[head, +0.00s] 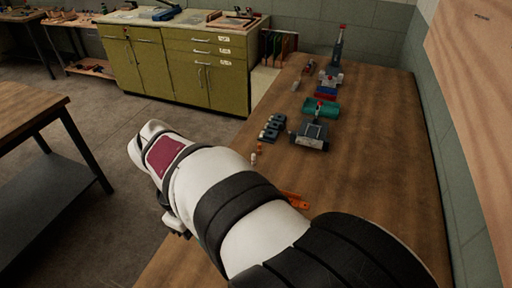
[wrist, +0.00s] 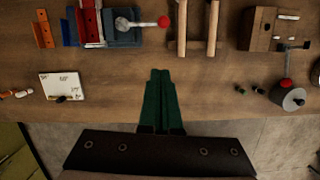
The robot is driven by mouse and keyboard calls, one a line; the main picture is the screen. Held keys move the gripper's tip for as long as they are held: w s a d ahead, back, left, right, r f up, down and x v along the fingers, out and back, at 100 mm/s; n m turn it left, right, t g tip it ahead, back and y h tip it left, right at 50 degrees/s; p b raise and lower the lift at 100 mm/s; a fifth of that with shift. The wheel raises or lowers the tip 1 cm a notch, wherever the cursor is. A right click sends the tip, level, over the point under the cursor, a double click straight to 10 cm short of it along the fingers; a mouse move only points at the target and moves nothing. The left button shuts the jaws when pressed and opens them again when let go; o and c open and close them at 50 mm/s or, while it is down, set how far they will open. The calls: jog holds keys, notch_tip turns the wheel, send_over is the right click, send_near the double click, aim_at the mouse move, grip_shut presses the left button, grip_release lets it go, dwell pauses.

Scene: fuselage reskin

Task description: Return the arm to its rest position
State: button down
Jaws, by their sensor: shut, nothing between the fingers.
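My arm reaches from the lower right of the head view toward the upper left, over the near end of the wooden bench (head: 365,165) and past its left edge. It is white with black bands and hides part of the bench. I cannot make out my fingers in the head view. In the wrist view, my gripper (wrist: 160,72) has two green fingers lying together side by side. It is shut and empty. The fingers show against the bench top (wrist: 215,98), and no object touches their tips.
The bench carries a teal tray (head: 320,108), a grey device (head: 313,135) and an orange tool (head: 295,200). In the wrist view, a white card (wrist: 62,86) and a round grey base (wrist: 292,98) lie either side of the fingers. A green cabinet (head: 165,68) stands behind.

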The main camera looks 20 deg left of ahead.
dwell(0.3)
jog(key=s+d+r+m+g+y, duration=0.1)
jog(key=d+r+m, duration=0.1)
jog(key=d+m, duration=0.65)
jog(key=s+d+r+m+y, duration=0.15)
jog(key=d+m, duration=0.45)
jog(key=d, duration=0.6)
jog(key=s+d+f+m+t+y, duration=0.1)
jog(key=s+d+m, duration=0.3)
jog(key=m, duration=0.4)
jog(key=shift+s+d+f+y, duration=0.25)
jog(key=shift+s+f+y, duration=0.1)
jog(key=shift+s+f, duration=0.45)
